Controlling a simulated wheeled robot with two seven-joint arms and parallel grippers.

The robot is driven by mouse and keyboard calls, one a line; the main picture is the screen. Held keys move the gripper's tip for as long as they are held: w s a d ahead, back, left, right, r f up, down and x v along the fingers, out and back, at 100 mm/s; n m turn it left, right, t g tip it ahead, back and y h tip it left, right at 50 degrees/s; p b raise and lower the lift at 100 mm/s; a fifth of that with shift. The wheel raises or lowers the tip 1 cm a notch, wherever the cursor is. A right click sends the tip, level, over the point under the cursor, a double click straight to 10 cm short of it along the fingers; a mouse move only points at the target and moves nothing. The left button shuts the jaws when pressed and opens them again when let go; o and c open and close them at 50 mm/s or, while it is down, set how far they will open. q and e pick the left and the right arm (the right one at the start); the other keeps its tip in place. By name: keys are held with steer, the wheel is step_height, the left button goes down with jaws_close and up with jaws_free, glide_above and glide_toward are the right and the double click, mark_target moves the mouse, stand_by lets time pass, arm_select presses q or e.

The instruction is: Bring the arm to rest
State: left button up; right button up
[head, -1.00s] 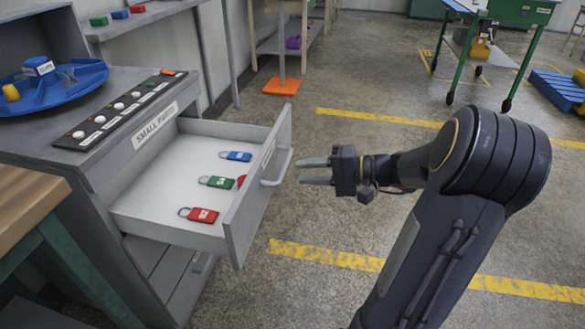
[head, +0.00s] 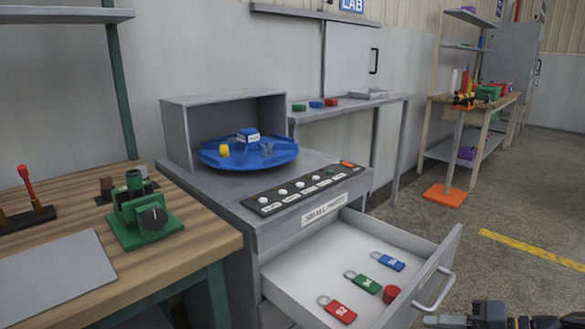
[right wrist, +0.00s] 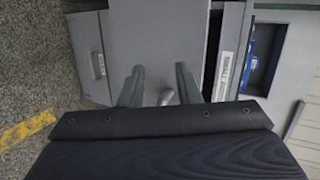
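My right gripper (head: 446,321) shows at the bottom right edge of the head view, just in front of the open drawer's handle (head: 434,290). In the right wrist view my right gripper (right wrist: 160,86) has its two fingers apart with nothing held between them. The grey drawer front (right wrist: 155,40) lies ahead of the fingers, and the handle (right wrist: 168,97) shows between them; I cannot tell the exact gap. Most of my right arm is outside the head view. My left gripper is in no view.
The "small parts" drawer (head: 285,262) stands open with red (head: 338,309), green (head: 363,281) and blue (head: 388,261) padlocks and a red round thing (head: 391,294). A blue turntable (head: 249,154) sits on the cabinet. A wooden bench (head: 200,248) is at left. Open floor lies right.

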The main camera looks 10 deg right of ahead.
steer(key=s+a+f+n+g+h, duration=0.1)
steer(key=s+a+f+n+h, duration=0.2)
steer(key=s+a, duration=0.25)
steer(key=s+a+f+n+g+h, duration=0.1)
steer(key=s+a+f+n+h, duration=0.15)
steer(key=s+a+n, duration=0.35)
step_height(320, 180, up, 33)
steer(key=s+d+m+p, duration=0.1)
steer(key=m+p, duration=0.1)
steer(key=p, duration=3.1)
steer(key=shift+d+r+m+g+h, duration=0.2)
steer(key=shift+m+g+h, duration=0.1)
steer(key=shift+g+h, duration=0.15)
